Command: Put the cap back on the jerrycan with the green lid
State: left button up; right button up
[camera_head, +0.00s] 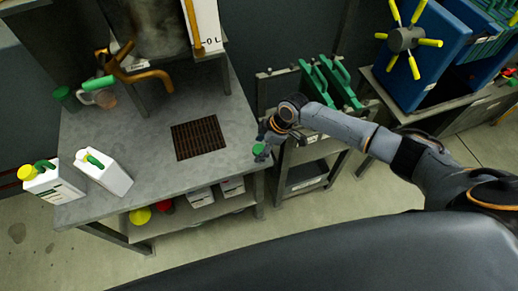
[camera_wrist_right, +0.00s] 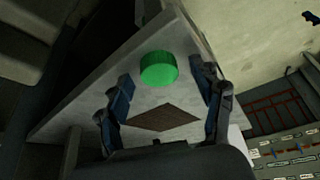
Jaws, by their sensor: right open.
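A green cap (camera_head: 258,149) is at the right edge of the grey table (camera_head: 115,195), at the fingers of my right gripper (camera_head: 264,145). In the right wrist view the cap (camera_wrist_right: 158,69) lies ahead between the two spread fingers (camera_wrist_right: 163,78), with gaps on both sides. The right gripper is open. A white jerrycan with a green handle (camera_head: 112,177) stands at the table's left; no cap shows clearly on its spout. A second white jerrycan (camera_head: 56,187) beside it has a yellow cap and a green handle. My left gripper is out of view.
A dark grate (camera_head: 198,139) is set in the tabletop, which is mostly clear around it. Pipes and a machine (camera_head: 152,35) stand at the back. Green-handled equipment (camera_head: 330,82) stands to the right.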

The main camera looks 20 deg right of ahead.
aim_at(255, 149)
jog(key=c, duration=0.8)
jog(key=shift+r, duration=0.15)
jog(key=shift+r, duration=0.25)
notch_tip(255, 149, up, 3)
jog(key=shift+s+d+f+b, duration=0.1)
jog(key=shift+f+b, duration=0.05)
jog(key=shift+b, duration=0.35)
jog(key=shift+s+d+r+b, duration=0.2)
jog(key=shift+s+d+r, duration=0.4)
jog(key=shift+s+r, duration=1.3)
jog(key=shift+s+d+r+b, duration=0.2)
jog(key=shift+s+d+r, duration=0.75)
jog(key=shift+s, duration=1.6)
jog(key=shift+s+d+r+b, duration=0.2)
jog(key=shift+s+d+r, duration=0.1)
jog(key=shift+s+r, duration=1.75)
